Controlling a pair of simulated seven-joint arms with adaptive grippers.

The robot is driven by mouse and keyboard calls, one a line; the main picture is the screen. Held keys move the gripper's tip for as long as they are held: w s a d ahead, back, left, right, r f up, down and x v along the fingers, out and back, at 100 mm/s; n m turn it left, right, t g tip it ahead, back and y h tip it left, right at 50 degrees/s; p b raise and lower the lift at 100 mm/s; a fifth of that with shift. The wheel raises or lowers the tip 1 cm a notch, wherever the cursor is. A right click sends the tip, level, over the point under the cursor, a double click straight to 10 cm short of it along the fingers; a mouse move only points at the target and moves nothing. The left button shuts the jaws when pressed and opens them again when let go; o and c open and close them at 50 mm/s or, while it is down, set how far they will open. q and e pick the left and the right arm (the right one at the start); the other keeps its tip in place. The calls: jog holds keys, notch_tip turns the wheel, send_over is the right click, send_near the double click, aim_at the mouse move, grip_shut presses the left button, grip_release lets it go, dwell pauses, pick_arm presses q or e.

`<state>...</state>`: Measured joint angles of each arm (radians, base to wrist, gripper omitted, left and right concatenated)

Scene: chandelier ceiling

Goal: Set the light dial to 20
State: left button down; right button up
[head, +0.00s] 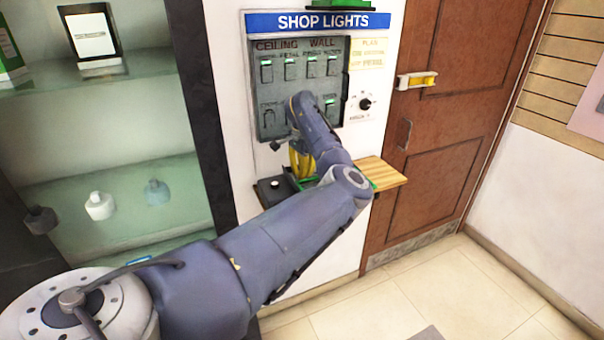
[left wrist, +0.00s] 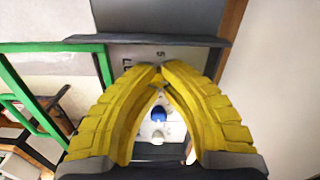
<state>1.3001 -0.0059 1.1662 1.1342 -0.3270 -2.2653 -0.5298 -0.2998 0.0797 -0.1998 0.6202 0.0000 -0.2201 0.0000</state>
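The light dial (head: 365,103) is a small black round knob on a white plate, right of the grey switch panel under the "SHOP LIGHTS" sign. Its setting is too small to read. My left gripper (head: 301,170) has yellow fingers and hangs below the switch panel, lower and to the left of the dial, apart from it. In the left wrist view my left gripper's fingertips (left wrist: 160,72) come together with nothing clear between them. I cannot make out the dial in that view. My right gripper is in neither view.
The switch panel (head: 262,100) has several switches, and my left arm covers part of it. A small wooden shelf (head: 384,174) juts out below the dial. A brown door (head: 445,120) stands to the right. Glass shelves (head: 130,175) with small bottles are on the left.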

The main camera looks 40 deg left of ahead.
pick_arm(q)
jog(key=n, duration=0.4)
jog(key=shift+n, duration=2.3)
jog(key=c, duration=1.3)
grip_release()
jog(key=shift+o, duration=0.2)
jog(key=shift+a+r, duration=0.1)
jog(key=shift+w+d+r, duration=0.1)
jog(key=shift+r, duration=1.85)
jog(key=shift+d+r, duration=0.1)
jog(key=shift+r, duration=1.85)
